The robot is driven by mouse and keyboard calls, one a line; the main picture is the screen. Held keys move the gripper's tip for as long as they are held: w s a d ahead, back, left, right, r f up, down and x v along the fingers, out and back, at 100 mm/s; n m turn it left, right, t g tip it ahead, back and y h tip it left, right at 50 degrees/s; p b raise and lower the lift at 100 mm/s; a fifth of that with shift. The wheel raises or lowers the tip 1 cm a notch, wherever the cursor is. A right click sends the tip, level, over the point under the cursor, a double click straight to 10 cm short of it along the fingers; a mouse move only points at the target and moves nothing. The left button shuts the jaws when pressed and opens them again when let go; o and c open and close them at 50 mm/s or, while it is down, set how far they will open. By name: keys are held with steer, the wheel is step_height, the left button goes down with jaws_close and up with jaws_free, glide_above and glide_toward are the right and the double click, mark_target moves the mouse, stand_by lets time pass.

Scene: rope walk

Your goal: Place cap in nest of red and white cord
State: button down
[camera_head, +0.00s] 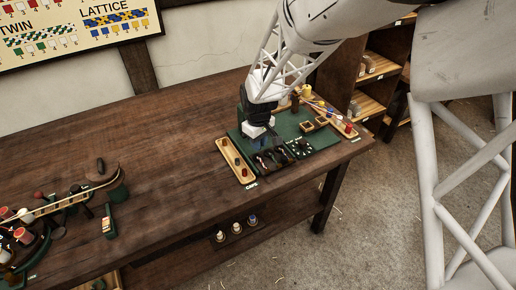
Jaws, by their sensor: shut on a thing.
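My gripper (262,145) is low over the green work mat (318,142), between the caps tray and the dark parts. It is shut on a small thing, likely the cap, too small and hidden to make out. The pale wooden caps tray (225,149), labelled CAPS, holds several small caps, red and dark among them, left of my gripper. A long pale wooden tray (338,122) at the mat's right holds coloured pieces, some red and white. Small square wooden frames (307,127) stand on the mat. I cannot tell which nest has the red and white cord.
Dark pieces (270,160) lie at the mat's front edge, close to my gripper. A curved wooden fixture with spools (24,235) stands at the table's left. The table's middle (165,150) is clear. A shelf unit (375,68) stands behind at right.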

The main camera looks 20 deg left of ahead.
mark_target(258, 159)
steer(key=shift+w+a, duration=0.15)
steer(key=shift+w, duration=0.15)
steer(key=shift+f, duration=1.75)
steer(key=shift+f, duration=0.65)
steer(key=c, duration=1)
jaws_free()
steer(key=shift+c, duration=0.2)
steer(key=shift+r, duration=0.15)
step_height(258, 159, up, 13)
